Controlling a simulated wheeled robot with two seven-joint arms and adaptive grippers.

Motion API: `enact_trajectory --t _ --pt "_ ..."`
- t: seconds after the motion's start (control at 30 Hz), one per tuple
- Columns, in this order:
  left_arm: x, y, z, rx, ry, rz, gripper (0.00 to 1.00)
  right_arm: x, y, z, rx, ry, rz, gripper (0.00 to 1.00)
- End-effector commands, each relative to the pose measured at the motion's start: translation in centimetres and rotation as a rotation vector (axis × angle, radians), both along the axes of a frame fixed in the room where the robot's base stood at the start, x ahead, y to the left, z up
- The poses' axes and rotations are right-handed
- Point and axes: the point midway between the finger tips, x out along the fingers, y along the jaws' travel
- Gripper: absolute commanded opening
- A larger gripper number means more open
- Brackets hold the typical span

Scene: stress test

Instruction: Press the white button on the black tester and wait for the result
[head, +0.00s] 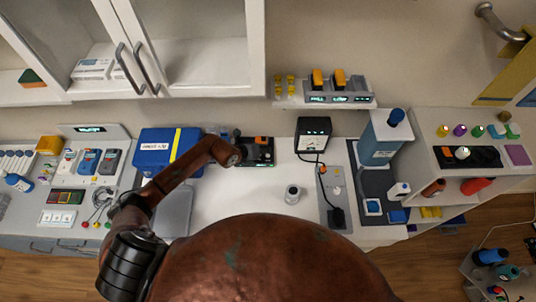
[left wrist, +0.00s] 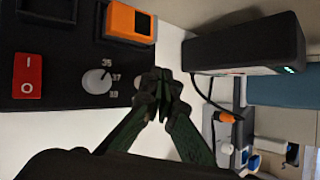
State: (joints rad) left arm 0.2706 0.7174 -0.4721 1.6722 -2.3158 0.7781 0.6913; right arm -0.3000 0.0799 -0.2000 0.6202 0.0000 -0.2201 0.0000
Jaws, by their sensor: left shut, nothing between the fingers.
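A black box-shaped device with a small lit display, likely the tester (head: 313,134), stands against the back wall in the middle of the counter. In the left wrist view this black box (left wrist: 245,46) is at the upper right, with a cable below it. I cannot make out a white button on it. My left gripper (head: 237,143) is shut and empty, left of this box and apart from it. Its fingertips (left wrist: 161,88) show in the left wrist view beside another black unit (left wrist: 60,85) with a pale dial. My right gripper is not in view.
The other black unit carries a red rocker switch (left wrist: 28,76) and an orange block (left wrist: 131,22). A blue case (head: 165,150) is left of the gripper. A small cup (head: 292,194) stands on the otherwise clear white counter. A shelf (head: 335,103) hangs above.

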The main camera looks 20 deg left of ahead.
Motion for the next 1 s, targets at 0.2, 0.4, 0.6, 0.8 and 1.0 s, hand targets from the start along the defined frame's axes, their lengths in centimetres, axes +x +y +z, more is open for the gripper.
enact_trajectory --t 0.2,0.4,0.6,0.8,1.0 --pt "0.0 0.0 2.3 -0.001 -0.001 0.0 0.0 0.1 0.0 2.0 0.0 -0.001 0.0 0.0" --pt "0.0 0.0 4.2 0.0 -0.001 -0.001 0.0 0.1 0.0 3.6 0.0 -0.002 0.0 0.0" --pt "0.0 0.0 5.0 -0.001 0.0 -0.001 0.0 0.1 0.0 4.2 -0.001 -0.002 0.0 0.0" --pt "0.0 0.0 4.8 0.0 0.0 0.0 0.0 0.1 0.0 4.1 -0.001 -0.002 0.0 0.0" --pt "0.0 0.0 4.8 0.0 0.0 0.0 0.0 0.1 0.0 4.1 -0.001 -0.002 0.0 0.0"
